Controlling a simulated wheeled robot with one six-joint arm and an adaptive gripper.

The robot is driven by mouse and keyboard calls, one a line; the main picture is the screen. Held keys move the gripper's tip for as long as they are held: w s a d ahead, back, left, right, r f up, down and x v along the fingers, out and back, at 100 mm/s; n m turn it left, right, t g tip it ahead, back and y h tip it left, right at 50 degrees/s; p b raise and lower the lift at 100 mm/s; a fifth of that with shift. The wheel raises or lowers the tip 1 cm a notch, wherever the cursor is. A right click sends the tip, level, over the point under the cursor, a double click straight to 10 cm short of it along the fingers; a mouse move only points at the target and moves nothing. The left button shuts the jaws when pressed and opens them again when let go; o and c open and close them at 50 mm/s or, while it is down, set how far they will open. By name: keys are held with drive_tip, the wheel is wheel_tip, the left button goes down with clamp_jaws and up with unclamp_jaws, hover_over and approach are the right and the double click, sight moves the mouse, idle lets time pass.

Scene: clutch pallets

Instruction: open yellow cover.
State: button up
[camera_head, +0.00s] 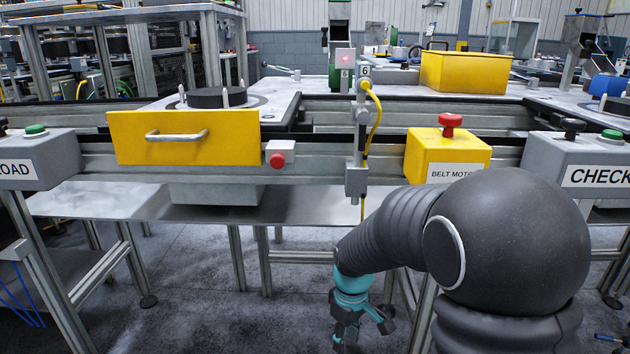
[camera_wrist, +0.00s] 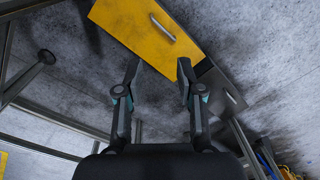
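The yellow cover (camera_head: 225,140) is a flat upright panel on the front of the conveyor at left in the head view. A silver bar handle (camera_head: 176,136) runs across it. My gripper (camera_head: 362,338) hangs low, right of the cover and below the conveyor, well apart from it. In the wrist view my gripper (camera_wrist: 158,72) has its two fingers apart, with nothing between them. A yellow panel (camera_wrist: 135,30) with a silver handle (camera_wrist: 162,28) shows beyond the fingertips; I cannot tell whether it is the same cover.
A red button (camera_head: 277,160) sits right of the cover. A grey post (camera_head: 357,150) with a yellow cable stands mid-conveyor. A yellow belt-motor box (camera_head: 447,155) with a red knob is behind my arm. A yellow bin (camera_head: 465,72) stands further back. Frame legs (camera_head: 236,258) stand under the conveyor.

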drive_tip(key=s+d+r+m+t, duration=0.3)
drive_tip(key=s+d+r+m, duration=0.1)
drive_tip(key=s+r, duration=0.5)
drive_tip(key=s+d+r+m+t+p, duration=0.1)
drive_tip(key=s+d+r+m+t, duration=0.2)
drive_tip(key=s+r, duration=0.6)
drive_tip(key=shift+s+d+r+m, duration=0.35)
drive_tip(key=shift+d+m, duration=0.3)
drive_tip(key=shift+m, duration=0.15)
drive_tip(key=shift+s+r, duration=0.1)
drive_tip(key=shift+r, duration=0.15)
drive_tip(key=shift+c, duration=1.2)
drive_tip(key=shift+d, duration=0.15)
clamp_jaws()
